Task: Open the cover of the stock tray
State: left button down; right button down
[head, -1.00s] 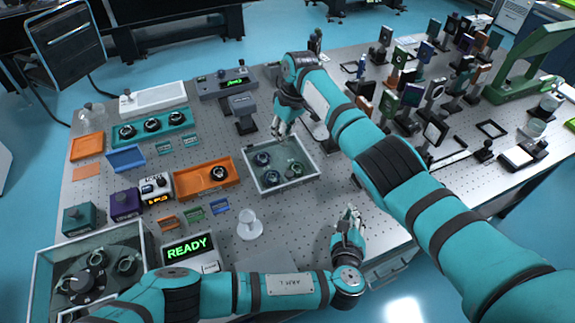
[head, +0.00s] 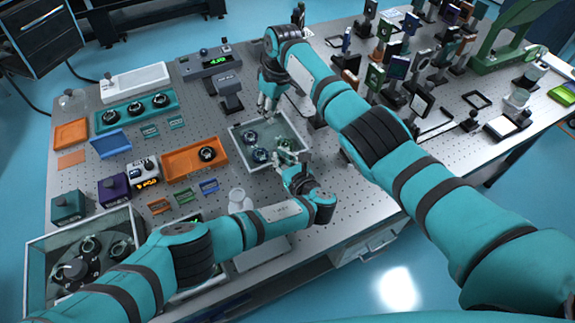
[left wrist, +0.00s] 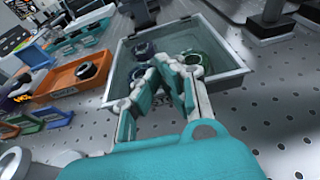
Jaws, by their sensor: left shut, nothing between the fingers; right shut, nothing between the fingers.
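The stock tray appears to be the grey box (head: 240,154) with a pale rim in the middle of the table; its rim also shows in the left wrist view (left wrist: 114,70). Dark round ringed parts (head: 250,137) show inside, one of them greenish (left wrist: 194,62). Whether a clear cover lies over them, I cannot tell. My left gripper (head: 284,160) is shut and empty at the tray's near right side, its fingertips overlapping the rim in view; contact is unclear. My right gripper (head: 268,110) is shut and empty, pointing down just beyond the tray's far edge.
An orange tray (head: 178,165) with one round part stands left of the box. A teal tray (head: 108,124) and a white case (head: 135,82) lie farther left. Several upright optics mounts (head: 395,72) crowd the right. A white post (head: 237,200) stands near my left forearm.

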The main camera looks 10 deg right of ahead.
pick_arm(q)
jog(key=shift+w+a+r, duration=0.25)
jog(key=shift+w+r, duration=0.2)
jog(key=shift+r, duration=0.2)
jog(key=shift+w+a+r, duration=0.2)
jog(key=shift+w+r, duration=0.2)
jog(key=shift+r, duration=0.2)
jog(key=shift+w+a+r, duration=0.2)
jog(key=shift+w+r, duration=0.2)
jog(key=shift+w, duration=0.05)
jog(key=shift+w+a, duration=0.1)
jog(key=shift+w, duration=0.05)
jog(key=shift+w+f, duration=0.1)
jog(key=shift+w, duration=0.1)
jog(key=shift+s+d, duration=0.2)
pick_arm(e)
jog(key=shift+s+r, duration=0.1)
jog(key=shift+s, duration=0.05)
jog(key=c, duration=2)
grip_release()
jog(key=shift+c, duration=0.2)
jog(key=o, duration=1)
jog(key=shift+r, duration=0.1)
